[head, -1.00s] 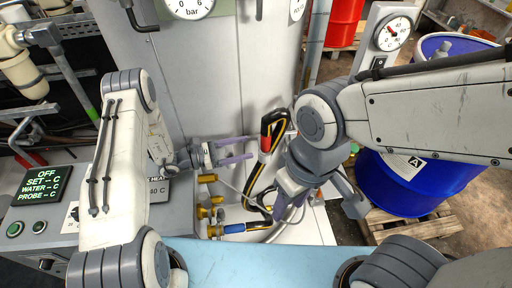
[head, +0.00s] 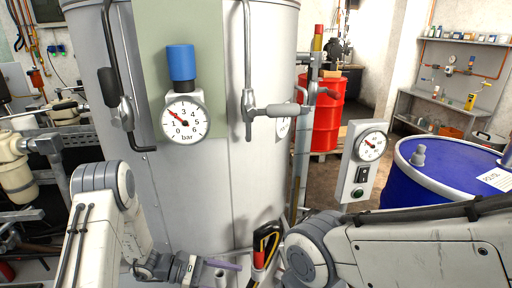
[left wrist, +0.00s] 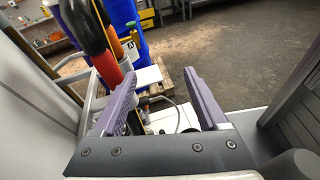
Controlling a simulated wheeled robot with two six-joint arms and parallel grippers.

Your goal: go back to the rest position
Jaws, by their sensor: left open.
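My left gripper (head: 222,270) is at the bottom of the head view, beside the front of the tall grey tank. In the left wrist view its two purple fingers (left wrist: 161,100) stand wide apart with nothing between them. A black, red and yellow hose handle (head: 265,246) stands upright just right of this gripper, apart from it. The handle also shows beyond the left finger in the left wrist view (left wrist: 88,30). My right arm comes in from the right, and its gripper is below the edge of the head view.
The grey tank (head: 200,215) carries a bar gauge (head: 185,119), a blue knob (head: 181,62) and lever handles. A gauge panel (head: 364,160) stands right of it. A blue drum (head: 440,175) is at right, a red drum (head: 325,115) behind. Shelves (head: 455,105) line the back wall.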

